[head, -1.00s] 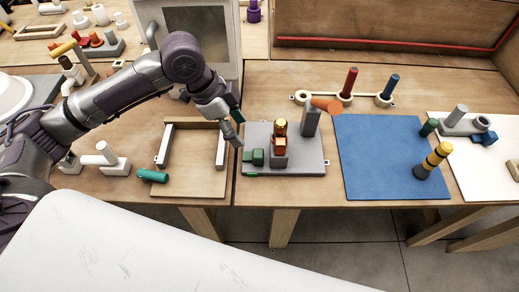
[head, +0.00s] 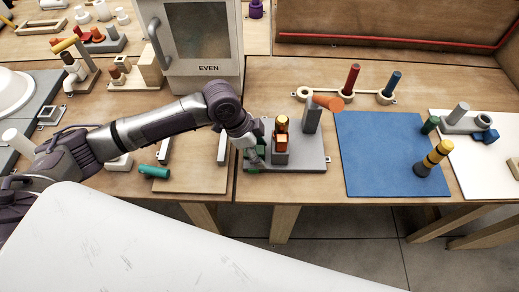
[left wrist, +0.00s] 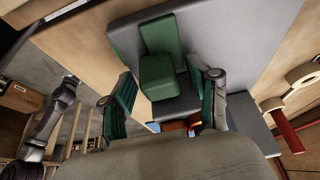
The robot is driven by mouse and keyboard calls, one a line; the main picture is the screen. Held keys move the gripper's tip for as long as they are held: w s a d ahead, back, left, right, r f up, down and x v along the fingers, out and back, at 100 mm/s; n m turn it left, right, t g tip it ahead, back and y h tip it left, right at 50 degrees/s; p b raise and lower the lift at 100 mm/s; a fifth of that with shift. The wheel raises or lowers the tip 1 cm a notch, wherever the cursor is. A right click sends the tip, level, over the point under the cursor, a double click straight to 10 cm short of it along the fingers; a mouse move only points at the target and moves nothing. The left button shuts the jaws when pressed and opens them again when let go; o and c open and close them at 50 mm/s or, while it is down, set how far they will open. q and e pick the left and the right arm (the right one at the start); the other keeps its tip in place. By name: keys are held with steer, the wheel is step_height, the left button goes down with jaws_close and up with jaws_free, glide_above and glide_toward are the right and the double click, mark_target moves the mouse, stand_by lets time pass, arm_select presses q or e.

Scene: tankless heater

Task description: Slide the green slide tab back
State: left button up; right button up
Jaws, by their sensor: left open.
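The green slide tab (left wrist: 160,76) stands on a grey fixture plate (head: 310,162), with a green bar beside it in the left wrist view. My left gripper (head: 254,160) is at the left end of this plate in the head view and partly hides the tab there. In the left wrist view the left gripper (left wrist: 168,98) is open, with one green-padded finger on each side of the tab. I cannot tell whether the fingers touch it. My right gripper is not seen.
A blue mat (head: 385,150) lies to the right. A wooden frame and a teal cylinder (head: 154,172) lie to the left.

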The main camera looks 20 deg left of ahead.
mark_target(247, 157)
arm_select(q)
jaws_close()
steer(key=a+p, duration=0.1)
steer(key=s+a+p, duration=0.1)
steer(key=a, duration=0.1)
steer(key=shift+a+r, duration=0.1)
steer(key=shift+r, duration=0.05)
steer(key=shift+a, duration=0.15)
steer(key=shift+w, duration=0.1)
steer(key=shift+c, duration=1.7)
jaws_free()
steer(key=o, duration=0.3)
steer(key=shift+o, duration=0.2)
